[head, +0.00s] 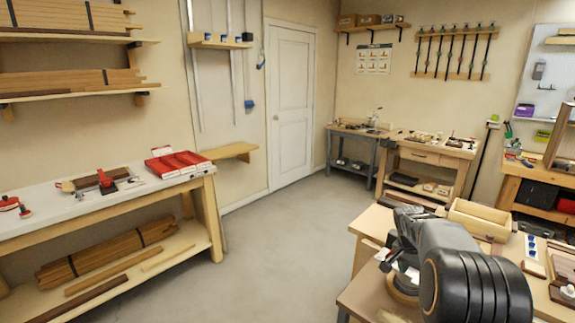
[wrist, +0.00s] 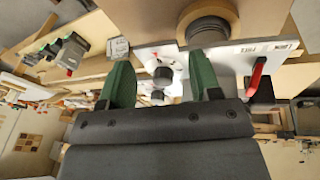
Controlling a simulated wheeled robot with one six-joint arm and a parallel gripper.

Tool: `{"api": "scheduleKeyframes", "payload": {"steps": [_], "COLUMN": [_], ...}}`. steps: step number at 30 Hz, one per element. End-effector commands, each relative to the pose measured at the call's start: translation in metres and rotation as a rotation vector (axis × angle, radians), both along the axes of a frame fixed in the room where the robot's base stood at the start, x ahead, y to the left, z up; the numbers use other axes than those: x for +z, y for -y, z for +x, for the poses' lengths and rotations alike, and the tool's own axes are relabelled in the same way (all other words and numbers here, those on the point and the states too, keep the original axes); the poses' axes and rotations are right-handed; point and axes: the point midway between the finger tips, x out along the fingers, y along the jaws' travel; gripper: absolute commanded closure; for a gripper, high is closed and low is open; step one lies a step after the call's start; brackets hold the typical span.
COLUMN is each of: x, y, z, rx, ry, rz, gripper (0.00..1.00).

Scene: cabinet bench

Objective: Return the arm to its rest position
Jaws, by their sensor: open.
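My gripper (wrist: 161,82) shows in the wrist view as two green fingers standing well apart. Nothing is held between them. In the head view my dark arm reaches over the near bench (head: 372,295) at the lower right and hides part of it. My fingertips cannot be made out clearly there. Behind the fingers in the wrist view lie a white plate with dark round knobs (wrist: 160,75) and a brown round piece (wrist: 207,22), apart from the fingers as far as I can tell.
A red-handled tool (wrist: 257,76) shows right of the fingers. A long workbench (head: 60,217) with red trays (head: 178,163) stands left. The grey floor (head: 283,245) between is clear.

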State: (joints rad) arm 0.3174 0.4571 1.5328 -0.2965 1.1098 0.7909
Motion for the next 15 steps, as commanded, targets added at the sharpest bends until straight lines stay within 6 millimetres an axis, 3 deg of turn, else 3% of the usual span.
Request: {"api": "scheduleKeyframes", "payload": {"steps": [9,15], "x": [0.018,0.021], "y": [-0.119,-0.171], "z": [-0.113,-0.183], "rx": [0.677,0.909], "ry": [-0.011,0.058], "rz": [0.139,0.153], "gripper": [0.42,0.42]}}
